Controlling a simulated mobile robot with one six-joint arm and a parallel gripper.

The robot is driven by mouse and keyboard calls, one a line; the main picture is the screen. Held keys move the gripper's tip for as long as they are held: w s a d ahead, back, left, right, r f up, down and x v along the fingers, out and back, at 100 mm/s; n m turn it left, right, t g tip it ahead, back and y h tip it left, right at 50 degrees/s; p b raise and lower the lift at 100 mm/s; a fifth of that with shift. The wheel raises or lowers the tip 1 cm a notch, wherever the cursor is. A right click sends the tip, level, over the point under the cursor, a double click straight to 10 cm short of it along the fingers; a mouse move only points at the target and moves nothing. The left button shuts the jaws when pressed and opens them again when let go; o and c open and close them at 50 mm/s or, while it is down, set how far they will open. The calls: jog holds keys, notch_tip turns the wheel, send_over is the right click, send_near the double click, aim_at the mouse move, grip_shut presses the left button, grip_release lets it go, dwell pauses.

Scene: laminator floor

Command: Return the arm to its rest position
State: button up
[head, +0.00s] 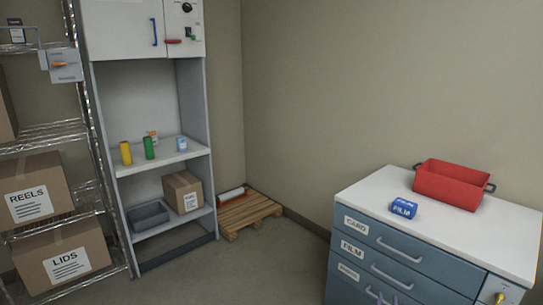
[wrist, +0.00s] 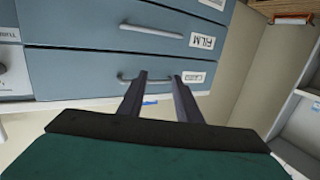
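My gripper (wrist: 158,76) shows in the wrist view with its two dark fingers apart and nothing between them. The fingers overlap the view of the CARD drawer's handle (wrist: 128,79); I cannot tell whether they touch it. The rest of the arm is out of that view. The cabinet's drawers look shut.
A red bin (head: 447,187) and a blue FILM box (head: 403,208) sit on the cabinet top. A grey shelf unit (head: 205,130) holds coloured cylinders and a carton. A pallet (head: 248,212) lies in the corner. Boxes fill the left wire rack (head: 48,133). The middle floor is clear.

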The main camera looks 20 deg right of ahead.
jog(key=w+a+f+n+y, duration=0.1)
jog(key=w+a+f+y, duration=0.15)
jog(key=a, duration=0.25)
jog(key=w+a+f+n+y, duration=0.1)
jog(key=w+a+f, duration=0.1)
jog(key=w+a, duration=0.25)
jog(key=a+f+n+g+y, duration=0.25)
jog(key=a+f, duration=0.55)
jog(key=a, duration=0.5)
jog(key=a+f+n+g+y, duration=0.2)
jog(key=a+f+y, duration=0.2)
jog(key=a+f, duration=0.7)
jog(key=s+a+f+n+g+y, duration=0.1)
jog(key=s+a+f+g, duration=0.2)
jog(key=s+a, duration=0.35)
jog(key=s+a+f+n+g, duration=0.1)
jog(key=s+a+f+g, duration=0.15)
jog(key=s+a, duration=0.35)
jog(key=s+a+r+g, duration=0.2)
jog(key=s+g, duration=0.5)
jog(key=s, duration=0.8)
jog(key=shift+s+r+g+y, duration=0.25)
jog(key=shift+s+g+y, duration=0.05)
jog(key=shift+g, duration=0.1)
jog(key=shift+a, duration=0.1)
